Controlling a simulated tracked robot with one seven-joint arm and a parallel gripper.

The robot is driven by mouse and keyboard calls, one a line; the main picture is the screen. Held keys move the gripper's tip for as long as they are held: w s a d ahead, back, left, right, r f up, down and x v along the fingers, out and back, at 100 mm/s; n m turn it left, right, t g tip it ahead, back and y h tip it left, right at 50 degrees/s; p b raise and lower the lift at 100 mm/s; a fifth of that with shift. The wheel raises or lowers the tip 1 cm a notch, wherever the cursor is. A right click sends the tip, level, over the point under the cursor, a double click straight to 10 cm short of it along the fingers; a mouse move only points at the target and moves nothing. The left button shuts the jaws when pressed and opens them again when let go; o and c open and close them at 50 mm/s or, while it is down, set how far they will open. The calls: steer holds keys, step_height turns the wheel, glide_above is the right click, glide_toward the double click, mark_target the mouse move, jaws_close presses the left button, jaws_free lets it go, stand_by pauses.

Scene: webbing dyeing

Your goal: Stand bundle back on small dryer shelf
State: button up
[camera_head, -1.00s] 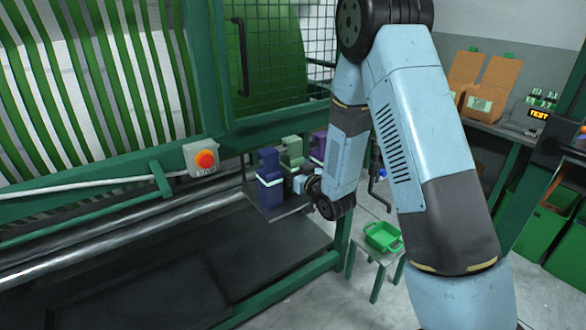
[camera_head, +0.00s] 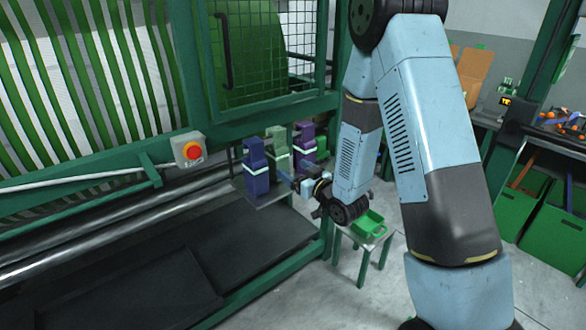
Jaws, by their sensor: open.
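A dark blue bundle (camera_head: 256,170) with a pale band stands upright on the front of a small dark shelf (camera_head: 263,198) fixed to the green dryer frame. A pale green bundle (camera_head: 277,150) and a purple bundle (camera_head: 304,138) stand behind it on the right, each with a light band. My gripper (camera_head: 286,180) is low in front of the shelf, just right of the blue bundle. It is open and looks empty, with a small gap to the bundle. The fingertips are small and partly lost against the shelf.
A red stop button (camera_head: 192,151) sits on the frame left of the shelf. A green tray (camera_head: 369,224) rests on a small stool right of my gripper. Green bins (camera_head: 520,203) stand under a bench at the right. Grey floor between is clear.

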steer(key=s+d+r+m+g+h, duration=0.4)
steer(key=d+r+h, duration=0.5)
steer(key=d+r, duration=0.55)
steer(key=s+d+r+m+g, duration=0.1)
steer(key=s+r, duration=0.1)
steer(key=s, duration=0.7)
steer(key=s+d+r+m+g+h, duration=0.1)
steer(key=s+d+r+g, duration=0.1)
steer(key=s, duration=0.7)
steer(key=s+d+r+m+g+h, duration=0.1)
steer(key=s+r, duration=0.3)
steer(key=s, duration=0.6)
steer(key=shift+d+m+g, duration=0.3)
steer(key=shift+d+g, duration=0.2)
steer(key=shift+d, duration=0.1)
